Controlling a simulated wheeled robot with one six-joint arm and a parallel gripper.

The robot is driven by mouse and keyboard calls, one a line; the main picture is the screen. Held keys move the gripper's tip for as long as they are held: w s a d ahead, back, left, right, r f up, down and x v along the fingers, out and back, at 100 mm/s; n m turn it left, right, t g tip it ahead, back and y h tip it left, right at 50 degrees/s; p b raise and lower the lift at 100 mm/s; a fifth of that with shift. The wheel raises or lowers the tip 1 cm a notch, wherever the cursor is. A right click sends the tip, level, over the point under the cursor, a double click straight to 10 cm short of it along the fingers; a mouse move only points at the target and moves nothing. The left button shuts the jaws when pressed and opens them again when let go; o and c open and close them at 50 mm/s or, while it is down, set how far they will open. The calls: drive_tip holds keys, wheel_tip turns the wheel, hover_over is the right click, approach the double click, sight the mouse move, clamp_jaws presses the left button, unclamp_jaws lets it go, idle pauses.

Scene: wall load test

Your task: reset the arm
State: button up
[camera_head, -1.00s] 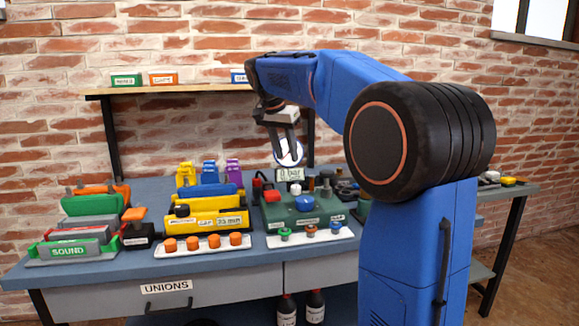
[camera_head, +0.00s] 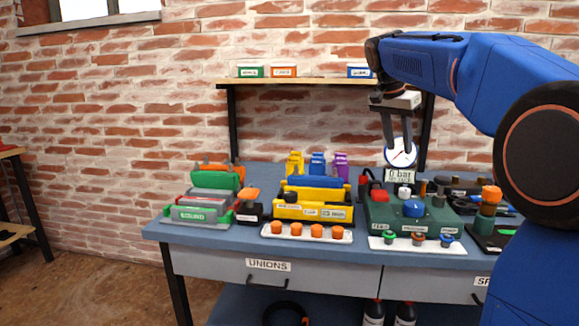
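My blue arm enters from the right and reaches left, with its wrist bent downward. My gripper (camera_head: 398,140) hangs from it, fingers pointing down and apart. I see nothing held between them. The fingertips overlap the round white gauge (camera_head: 401,153) in the picture; whether they touch it I cannot tell.
The blue workbench (camera_head: 220,234) carries a yellow unit (camera_head: 313,212), green and grey holders (camera_head: 199,214), and a white tray (camera_head: 272,232) of orange caps. A shelf (camera_head: 300,82) with small boxes is behind. Free floor shows at left.

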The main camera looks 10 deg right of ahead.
drive_tip(key=s+a+f+n+t+y, duration=0.1)
drive_tip(key=s+a+f+n, duration=0.3)
drive_tip(key=s+f, duration=0.5)
drive_tip(key=s+a+f+n+y, duration=0.1)
drive_tip(key=s+a+f+n, duration=0.3)
drive_tip(key=s+f, duration=0.6)
drive_tip(key=s+a+f+n+t+y, duration=0.1)
drive_tip(key=s+a+f+n, duration=0.2)
drive_tip(key=s+f, duration=0.7)
drive_tip(key=s+n, duration=0.1)
drive_tip(key=s, duration=0.6)
drive_tip(key=shift+a+f+t+y, duration=0.15)
drive_tip(key=shift+a+t+y, duration=0.15)
drive_tip(key=shift+a+y, duration=0.1)
drive_tip(key=shift+o, duration=0.2)
